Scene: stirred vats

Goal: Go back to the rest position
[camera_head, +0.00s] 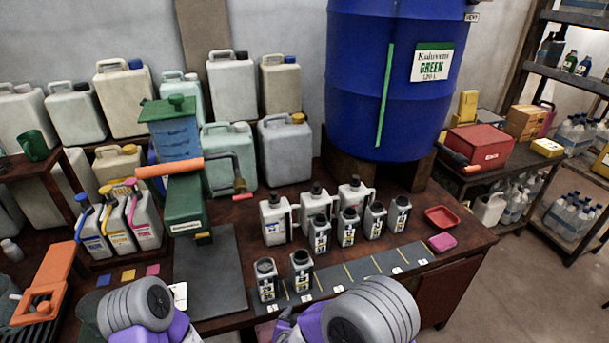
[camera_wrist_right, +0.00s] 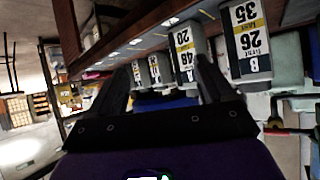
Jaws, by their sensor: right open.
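In the right wrist view my right gripper (camera_wrist_right: 163,82) shows as two dark fingers spread apart, with nothing clearly held between them. Bottles with printed labels, one marked B (camera_wrist_right: 248,40) and one marked A (camera_wrist_right: 185,55), stand beyond and beside the fingers. In the head view my grey, ribbed right arm (camera_head: 370,318) is low at the table's front edge, and its fingers are hidden. My left arm (camera_head: 138,305) is low at the front left of the table; its gripper does not show.
Two small bottles (camera_head: 302,271) stand on the dark marked strip (camera_head: 365,266), close to my right arm. More bottles stand behind. A green press with an orange handle (camera_head: 186,205) and a dark mat (camera_head: 212,285) lie beyond my left arm. A blue drum (camera_head: 350,70) stands at the back.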

